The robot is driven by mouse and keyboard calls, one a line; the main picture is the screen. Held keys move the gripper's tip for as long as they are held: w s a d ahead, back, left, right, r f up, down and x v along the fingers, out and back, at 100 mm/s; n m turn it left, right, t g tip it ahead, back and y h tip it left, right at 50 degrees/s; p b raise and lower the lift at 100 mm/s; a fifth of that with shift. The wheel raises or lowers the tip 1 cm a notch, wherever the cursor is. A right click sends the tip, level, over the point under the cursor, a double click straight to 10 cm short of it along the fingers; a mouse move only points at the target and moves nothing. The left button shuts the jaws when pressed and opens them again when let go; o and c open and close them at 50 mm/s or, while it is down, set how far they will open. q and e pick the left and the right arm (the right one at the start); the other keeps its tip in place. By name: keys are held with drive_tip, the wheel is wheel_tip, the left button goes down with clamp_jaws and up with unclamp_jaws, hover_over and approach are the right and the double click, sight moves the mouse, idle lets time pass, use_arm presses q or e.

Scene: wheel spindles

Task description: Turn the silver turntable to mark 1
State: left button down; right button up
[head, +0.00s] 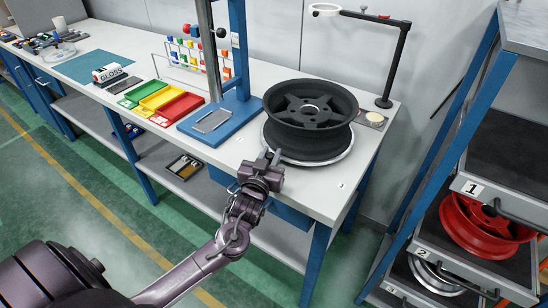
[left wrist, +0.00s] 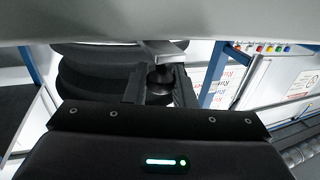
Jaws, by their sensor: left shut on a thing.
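The silver turntable (head: 335,159) sits on the white bench near its right end, and its bright rim shows below a black wheel (head: 310,112) standing on it. My left gripper (head: 266,159) is at the turntable's front left edge. In the left wrist view my left gripper (left wrist: 160,88) is shut on a small dark knob (left wrist: 160,78) under a light metal tab (left wrist: 160,50). A label 3 (head: 340,185) is on the bench to the right of the gripper. A faint mark (head: 240,139) lies to its left, too small to read. My right gripper is out of view.
A blue press stand (head: 215,123) stands left of the turntable, with green, yellow and red trays (head: 155,97) beyond it. A black lamp arm (head: 395,70) rises behind on the right. A rack with a red wheel (head: 485,228) stands at the right.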

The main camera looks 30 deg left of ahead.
use_arm(q)
drive_tip(key=a+m+h, duration=0.1)
drive_tip(key=a, duration=0.1)
drive_tip(key=w+a+m+h, duration=0.1)
drive_tip(key=a+h, duration=0.1)
drive_tip(key=shift+h, duration=0.3)
drive_tip(key=shift+w+a+m+h+b, duration=0.3)
drive_tip(key=shift+a+m+h, duration=0.15)
drive_tip(key=shift+a+h, duration=0.1)
drive_tip(key=shift+w+a+m+h+b, duration=0.2)
drive_tip(key=shift+a+m+h+b, duration=0.05)
drive_tip(key=shift+a+m+h, duration=0.25)
drive_tip(key=shift+w+a+m+h+b, duration=0.65)
drive_tip(key=shift+a+h, duration=0.2)
drive_tip(key=shift+h, duration=0.3)
drive_tip(key=shift+w+a+m+g+h+b, duration=0.4)
drive_tip(key=shift+w+a+m+h+b, duration=0.45)
drive_tip(key=shift+h+b, duration=0.3)
drive_tip(key=shift+s+a, duration=0.1)
drive_tip(key=c, duration=1.3)
unclamp_jaws()
